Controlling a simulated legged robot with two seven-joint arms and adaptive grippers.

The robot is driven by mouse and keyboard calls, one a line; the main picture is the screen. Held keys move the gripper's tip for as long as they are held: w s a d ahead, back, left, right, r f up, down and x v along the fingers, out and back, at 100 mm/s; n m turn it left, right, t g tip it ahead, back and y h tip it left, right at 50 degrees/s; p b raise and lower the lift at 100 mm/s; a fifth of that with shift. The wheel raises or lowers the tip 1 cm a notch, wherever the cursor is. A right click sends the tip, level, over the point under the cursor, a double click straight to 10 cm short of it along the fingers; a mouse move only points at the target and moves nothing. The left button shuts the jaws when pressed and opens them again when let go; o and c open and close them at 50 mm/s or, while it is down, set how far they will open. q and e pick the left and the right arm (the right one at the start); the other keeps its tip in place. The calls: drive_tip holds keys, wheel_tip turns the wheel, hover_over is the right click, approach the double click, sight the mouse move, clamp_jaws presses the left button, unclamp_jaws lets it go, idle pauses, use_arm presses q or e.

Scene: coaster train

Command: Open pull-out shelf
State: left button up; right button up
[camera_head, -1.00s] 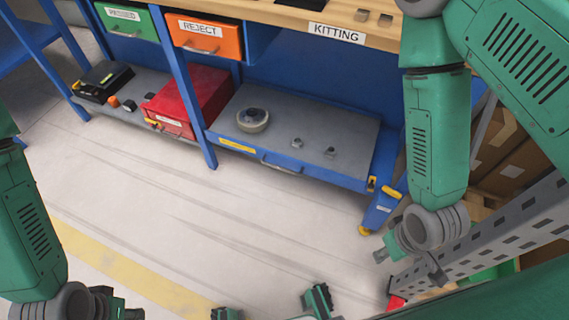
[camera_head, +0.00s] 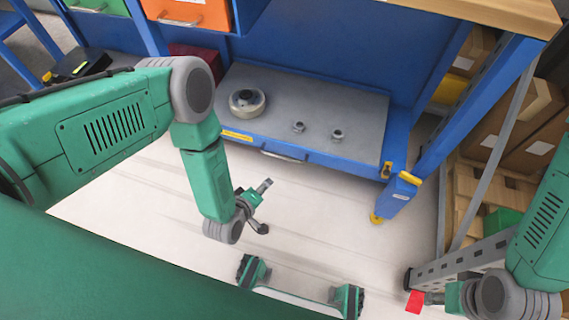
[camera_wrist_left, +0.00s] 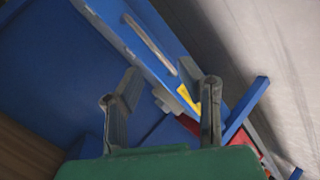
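The pull-out shelf (camera_head: 345,115) is a grey board with a blue front, low under the workbench. Its silver bar handle (camera_head: 283,157) is on the front, right of a yellow label (camera_head: 236,136). The handle also shows in the left wrist view (camera_wrist_left: 150,44), beyond the fingers. My left gripper (camera_head: 266,206) is open and empty, in front of and below the handle, apart from it. Its two spread fingers show in the left wrist view (camera_wrist_left: 171,82).
A perforated grey rack beam (camera_head: 460,262) lies near my right gripper. The floor before the shelf is clear.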

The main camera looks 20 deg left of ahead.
sight(280, 156)
use_arm(q)
drive_tip(key=w+f+n+t+b, duration=0.1)
drive_tip(key=w+f+n+b, duration=0.1)
drive_tip(key=w, duration=0.3)
drive_tip(key=w+f+n+t+y+b, duration=0.1)
drive_tip(key=w+f+n+t+b, duration=0.1)
drive_tip(key=w, duration=0.3)
drive_tip(key=w+f+n+t+b, duration=0.1)
drive_tip(key=w+f+n+b, duration=0.1)
drive_tip(key=w, duration=0.4)
drive_tip(key=shift+w+d+f+t+y+b, duration=0.15)
drive_tip(key=shift+f+t+y+b, duration=0.3)
drive_tip(key=shift+b, duration=0.7)
drive_tip(key=shift+f, duration=0.1)
clamp_jaws()
